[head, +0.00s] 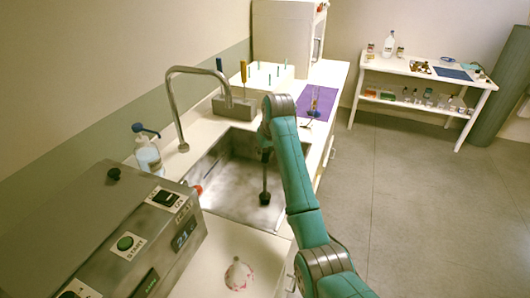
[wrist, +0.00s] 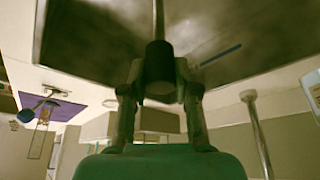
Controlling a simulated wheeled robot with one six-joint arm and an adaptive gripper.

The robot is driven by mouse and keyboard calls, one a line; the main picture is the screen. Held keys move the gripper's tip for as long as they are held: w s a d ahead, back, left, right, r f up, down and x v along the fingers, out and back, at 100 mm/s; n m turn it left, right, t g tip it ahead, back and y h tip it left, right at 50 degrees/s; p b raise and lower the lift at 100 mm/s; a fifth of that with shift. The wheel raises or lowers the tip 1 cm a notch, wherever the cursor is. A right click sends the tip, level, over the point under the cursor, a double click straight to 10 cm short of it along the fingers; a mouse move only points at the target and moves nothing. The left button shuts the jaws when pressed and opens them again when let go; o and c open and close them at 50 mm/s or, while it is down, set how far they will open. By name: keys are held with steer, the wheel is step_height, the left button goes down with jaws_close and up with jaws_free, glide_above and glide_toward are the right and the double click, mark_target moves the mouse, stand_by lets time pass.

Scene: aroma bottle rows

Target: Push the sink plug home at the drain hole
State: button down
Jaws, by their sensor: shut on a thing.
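The steel sink basin (head: 222,178) is set in the white counter. My gripper (head: 266,155) points down over the basin. The wrist view shows my gripper (wrist: 158,88) shut on the dark, round grip of the sink plug (wrist: 159,60); a thin rod runs from it out of the top of that view. In the head view the plug's rod hangs straight down to a dark end (head: 265,198) at the basin floor. The drain hole is hidden or not distinguishable from that dark end, and I cannot tell how deep the plug sits.
A curved faucet (head: 174,95) arches over the basin's left side. A soap bottle (head: 148,155) stands left of the sink, and a grey machine (head: 130,235) stands in front left. A purple mat (head: 318,100) lies behind. A white shelf table (head: 425,75) stands across the open floor.

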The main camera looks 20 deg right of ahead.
steer(key=shift+f, duration=1.2)
steer(key=c, duration=0.8)
jaws_free()
steer(key=shift+v, duration=6)
